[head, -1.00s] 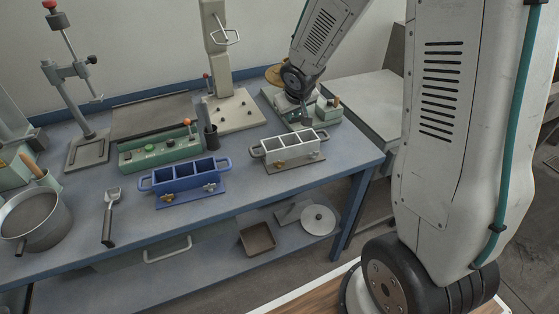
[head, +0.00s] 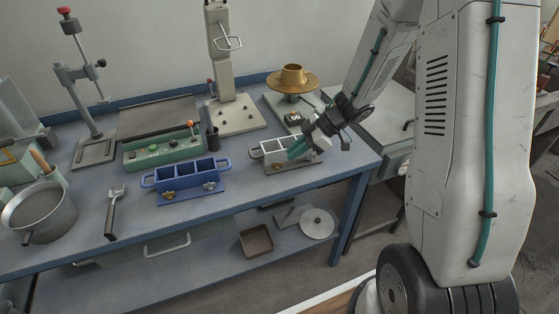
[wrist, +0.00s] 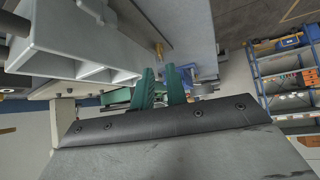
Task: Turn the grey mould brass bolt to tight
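The grey mould (head: 271,146) stands on its base plate near the right front edge of the bench. It also fills the upper left of the wrist view (wrist: 85,42). Its brass bolt (wrist: 159,49) shows in the wrist view, just beyond my fingertips and roughly in line with the gap between them. My gripper (head: 293,152) has teal fingers and is at the right end of the mould, covering part of it in the head view. In the wrist view my gripper (wrist: 160,76) is open, with an empty gap between its fingers.
A blue mould (head: 184,179) stands to the left. Behind are a green control box (head: 160,149), a grey press stand (head: 235,118) and a brass-topped device (head: 292,80). A pot (head: 40,211) and scoop (head: 113,210) lie at left. The bench front edge is close.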

